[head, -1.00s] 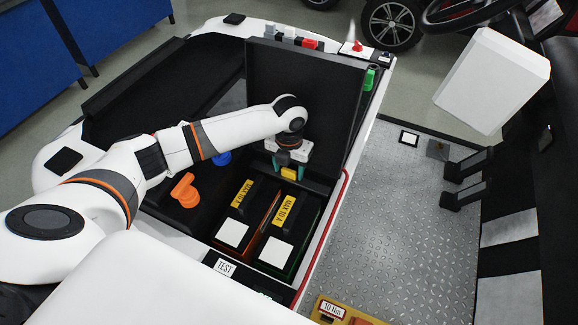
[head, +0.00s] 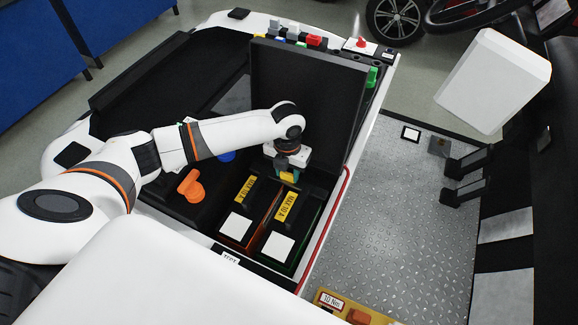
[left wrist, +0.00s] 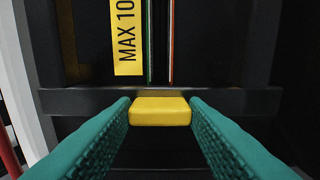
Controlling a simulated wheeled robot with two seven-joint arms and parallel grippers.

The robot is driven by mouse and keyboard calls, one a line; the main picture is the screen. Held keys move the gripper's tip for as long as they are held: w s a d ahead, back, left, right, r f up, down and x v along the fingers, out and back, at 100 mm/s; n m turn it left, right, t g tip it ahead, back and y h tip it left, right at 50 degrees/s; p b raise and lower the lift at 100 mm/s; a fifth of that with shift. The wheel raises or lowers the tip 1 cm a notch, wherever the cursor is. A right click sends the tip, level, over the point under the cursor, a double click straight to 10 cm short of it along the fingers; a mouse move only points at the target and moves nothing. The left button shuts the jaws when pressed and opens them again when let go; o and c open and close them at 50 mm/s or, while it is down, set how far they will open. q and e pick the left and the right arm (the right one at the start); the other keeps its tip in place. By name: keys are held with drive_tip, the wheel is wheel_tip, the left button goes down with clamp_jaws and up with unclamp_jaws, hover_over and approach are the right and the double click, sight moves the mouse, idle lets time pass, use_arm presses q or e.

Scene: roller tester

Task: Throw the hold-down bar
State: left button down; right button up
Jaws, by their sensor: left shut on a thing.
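The hold-down bar is a dark crossbar (left wrist: 245,101) with a yellow grip (left wrist: 160,111) at its middle, seen in the left wrist view. In the head view the yellow grip (head: 288,177) shows just below my left gripper (head: 291,168), at the far end of two black battery-like boxes. My left gripper's green fingers (left wrist: 160,115) stand on both sides of the yellow grip and are shut on it. My right gripper is not in view.
Two boxes with yellow MAX 10 A labels (head: 285,207) lie in the bay. An upright black panel (head: 310,95) stands behind the gripper. An orange knob (head: 190,186) is to the left, and a red cable (head: 335,215) runs along the right edge.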

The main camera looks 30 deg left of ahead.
sight(287, 175)
use_arm(q)
drive_tip(key=c, duration=0.8)
unclamp_jaws()
drive_tip(key=shift+s, duration=0.25)
drive_tip(key=shift+c, duration=0.2)
drive_tip(key=shift+w+r, duration=0.1)
drive_tip(key=shift+r, duration=0.1)
wheel_tip(287, 175, up, 12)
drive_tip(key=shift+f, duration=0.2)
